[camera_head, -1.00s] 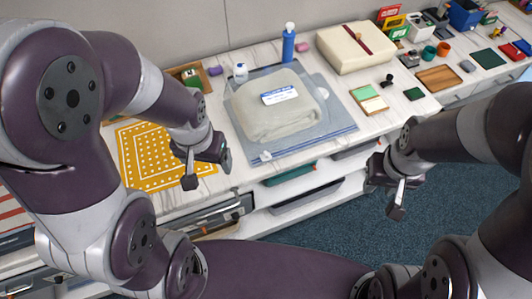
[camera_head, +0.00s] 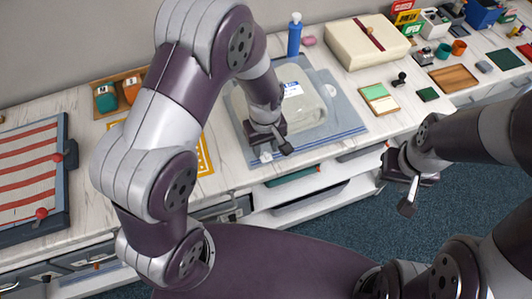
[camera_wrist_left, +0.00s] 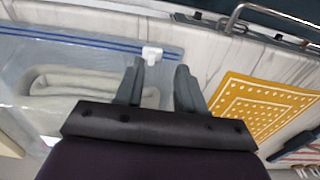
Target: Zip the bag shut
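The clear zip bag (camera_head: 345,128) lies flat on the counter with a folded pale blanket (camera_head: 305,103) inside. Its blue zip line runs along the front edge and shows in the left wrist view (camera_wrist_left: 75,37). The white slider (camera_wrist_left: 152,54) sits at the zip's end nearest the yellow cloth; it also shows in the head view (camera_head: 265,157). My left gripper (camera_wrist_left: 160,66) is open above that corner, its fingertips close to the slider, which lies nearer the left-hand finger. Contact cannot be told. My right gripper (camera_head: 398,187) is open and empty, in front of the counter. My left arm hides part of the bag.
A blue bottle (camera_head: 295,35) and a cream box (camera_head: 366,43) stand behind the bag. Sticky notes (camera_head: 379,98) lie to its right. The yellow dotted cloth (camera_wrist_left: 250,105) is beside it on the left, largely hidden by my arm in the head view. Open drawers are below the counter.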

